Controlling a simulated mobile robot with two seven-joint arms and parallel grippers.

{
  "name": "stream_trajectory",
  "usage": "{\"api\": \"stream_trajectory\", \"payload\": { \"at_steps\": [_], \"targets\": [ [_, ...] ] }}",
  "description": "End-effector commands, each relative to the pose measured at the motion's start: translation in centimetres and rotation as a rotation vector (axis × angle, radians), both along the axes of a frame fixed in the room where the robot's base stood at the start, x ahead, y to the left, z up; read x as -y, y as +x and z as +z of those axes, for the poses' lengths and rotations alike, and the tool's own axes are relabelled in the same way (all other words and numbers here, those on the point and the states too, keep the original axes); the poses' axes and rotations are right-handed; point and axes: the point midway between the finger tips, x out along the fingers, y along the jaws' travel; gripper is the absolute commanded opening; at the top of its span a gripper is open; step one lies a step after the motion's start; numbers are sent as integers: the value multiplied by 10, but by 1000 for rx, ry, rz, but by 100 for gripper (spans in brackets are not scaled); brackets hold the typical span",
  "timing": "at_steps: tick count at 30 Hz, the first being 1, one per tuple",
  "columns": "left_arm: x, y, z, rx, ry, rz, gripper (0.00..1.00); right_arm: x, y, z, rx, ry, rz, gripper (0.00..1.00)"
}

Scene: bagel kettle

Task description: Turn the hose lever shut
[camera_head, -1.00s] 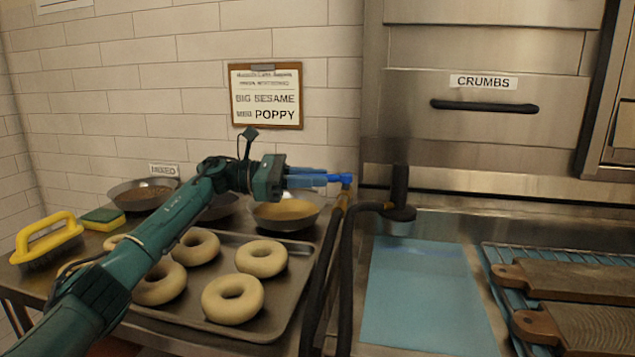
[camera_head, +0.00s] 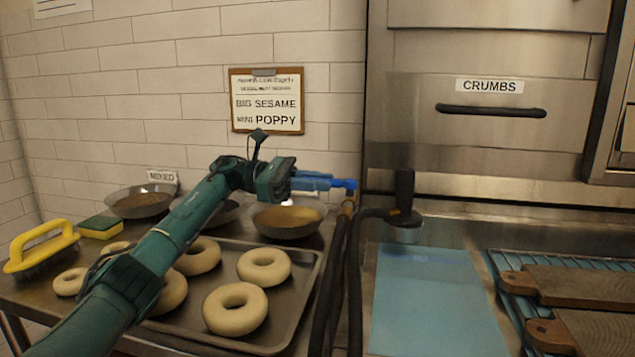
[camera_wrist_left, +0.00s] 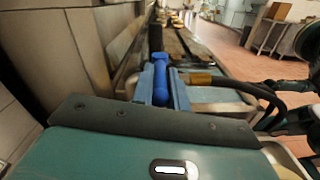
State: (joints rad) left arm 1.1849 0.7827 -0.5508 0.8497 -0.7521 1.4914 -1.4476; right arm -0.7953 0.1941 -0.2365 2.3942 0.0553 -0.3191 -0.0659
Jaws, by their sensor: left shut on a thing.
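The blue hose lever (camera_head: 345,184) sits at the top of a brass fitting (camera_head: 348,204) on the dark hose, against the back near the oven's left edge. My left gripper (camera_head: 325,183) reaches in from the left with its blue fingers level and is shut on the lever. In the left wrist view the lever (camera_wrist_left: 160,80) lies lengthwise between the two fingers. The fingers hide part of the lever in the head view. My right gripper is not in view.
A tray (camera_head: 312,268) of bagels lies below my left arm, with a bowl (camera_head: 288,219) behind it. Dark hoses (camera_head: 355,270) run down beside the tray. A blue mat (camera_head: 432,300) and wooden boards (camera_head: 585,285) lie to the right. A yellow-handled brush (camera_head: 40,243) stands far left.

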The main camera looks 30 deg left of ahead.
Motion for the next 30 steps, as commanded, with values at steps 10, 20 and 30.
{"api": "stream_trajectory", "payload": {
  "at_steps": [10, 20, 30],
  "targets": [
    [1, 0, 1, 2, -2, -2, 37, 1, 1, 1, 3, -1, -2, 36],
    [-5, -1, 1, 1, -1, 1, 37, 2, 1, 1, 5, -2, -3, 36],
    [-68, -19, 3, 2, -4, 4, 37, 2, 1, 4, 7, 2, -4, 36]
  ]
}}
